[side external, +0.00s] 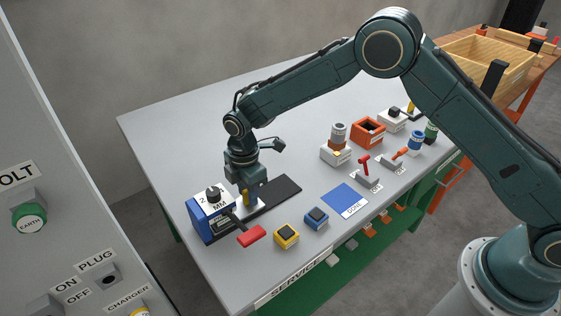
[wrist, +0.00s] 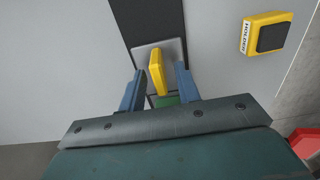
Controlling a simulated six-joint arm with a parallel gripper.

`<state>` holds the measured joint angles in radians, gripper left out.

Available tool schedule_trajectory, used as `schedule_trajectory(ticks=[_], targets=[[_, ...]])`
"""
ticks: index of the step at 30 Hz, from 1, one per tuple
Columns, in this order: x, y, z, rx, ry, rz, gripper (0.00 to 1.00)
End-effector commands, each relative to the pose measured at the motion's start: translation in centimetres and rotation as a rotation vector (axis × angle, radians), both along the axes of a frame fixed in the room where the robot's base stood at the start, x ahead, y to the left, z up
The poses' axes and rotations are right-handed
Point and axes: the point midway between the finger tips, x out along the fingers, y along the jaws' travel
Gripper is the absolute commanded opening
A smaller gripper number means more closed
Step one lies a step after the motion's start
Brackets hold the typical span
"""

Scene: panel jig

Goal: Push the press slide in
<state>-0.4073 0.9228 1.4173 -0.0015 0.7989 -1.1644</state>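The press (side external: 209,218) is a blue block at the near left of the table, with a black knob on top and a red-handled lever (side external: 251,236). A black track (side external: 282,189) runs from it toward the back right. The press slide is a grey plate (wrist: 143,52) on this track (wrist: 150,14) with an upright yellow tab (wrist: 157,70); the tab also shows in the side view (side external: 246,197). My gripper (wrist: 158,88) points down over the slide, close to the press. Its blue fingers are apart, one on each side of the tab, with visible gaps. A green patch (wrist: 164,101) shows between them.
A yellow holder (side external: 286,236) and a blue block (side external: 316,218) stand right of the press. A blue mat (side external: 345,200) lies further right. An orange box (side external: 368,131) and several small fixtures stand along the right side. The table behind the track is clear.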

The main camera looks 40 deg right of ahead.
Motion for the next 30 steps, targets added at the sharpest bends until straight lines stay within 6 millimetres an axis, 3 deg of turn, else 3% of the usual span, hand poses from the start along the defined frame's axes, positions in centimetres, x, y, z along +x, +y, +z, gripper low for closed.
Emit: schedule_trajectory(ticks=[11,30], targets=[[0.0,-0.1,1.8,0.0,-0.001,-0.001,0.33],[0.0,0.0,11.8,0.001,-0.003,0.0,0.33]])
